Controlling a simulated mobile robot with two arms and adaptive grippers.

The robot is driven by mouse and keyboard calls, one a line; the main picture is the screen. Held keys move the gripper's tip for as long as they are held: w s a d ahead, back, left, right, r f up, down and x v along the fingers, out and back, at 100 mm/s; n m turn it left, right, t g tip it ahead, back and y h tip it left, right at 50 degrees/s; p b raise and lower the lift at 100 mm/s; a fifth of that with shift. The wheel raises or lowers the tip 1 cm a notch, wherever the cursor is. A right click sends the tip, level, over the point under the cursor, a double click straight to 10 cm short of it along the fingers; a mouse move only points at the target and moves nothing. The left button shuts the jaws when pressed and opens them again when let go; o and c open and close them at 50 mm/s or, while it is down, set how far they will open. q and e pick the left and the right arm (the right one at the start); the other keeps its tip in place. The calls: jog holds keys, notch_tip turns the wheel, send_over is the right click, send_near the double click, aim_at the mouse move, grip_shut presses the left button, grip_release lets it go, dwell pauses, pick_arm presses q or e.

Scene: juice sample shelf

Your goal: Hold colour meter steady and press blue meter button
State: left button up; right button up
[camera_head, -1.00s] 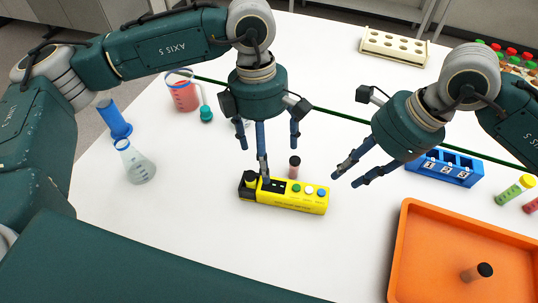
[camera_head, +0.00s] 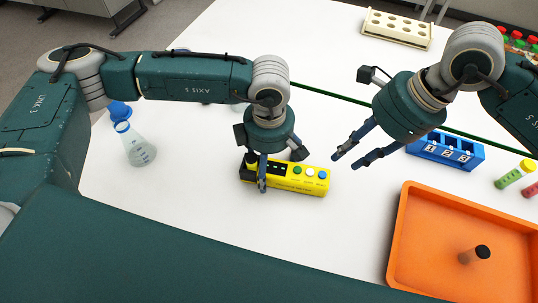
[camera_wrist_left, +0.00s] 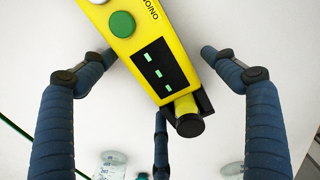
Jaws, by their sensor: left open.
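The yellow colour meter (camera_head: 290,182) lies on the white table, with a green, a white and a blue button (camera_head: 322,174) in a row at its right end. Its dark end is at the left. My left gripper (camera_head: 262,178) is open, pointing down over the meter's left half. In the left wrist view, its fingers stand spread around the meter's display end (camera_wrist_left: 157,70), with gaps at both sides. The green button (camera_wrist_left: 122,24) shows there; the blue one is out of that view. My right gripper (camera_head: 347,158) looks open and empty, right of the meter and above the table.
An orange tray (camera_head: 393,250) with a dark-capped vial (camera_head: 474,255) is at front right. A blue numbered rack (camera_head: 447,150) stands behind it. A flask (camera_head: 138,150) stands at left. A cream rack (camera_head: 397,30) is at the back. Table in front of the meter is clear.

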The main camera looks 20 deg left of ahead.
pick_arm(q)
jog(key=shift+f, duration=0.1)
jog(key=c, duration=1.5)
jog(key=shift+c, duration=0.3)
pick_arm(e)
grip_shut()
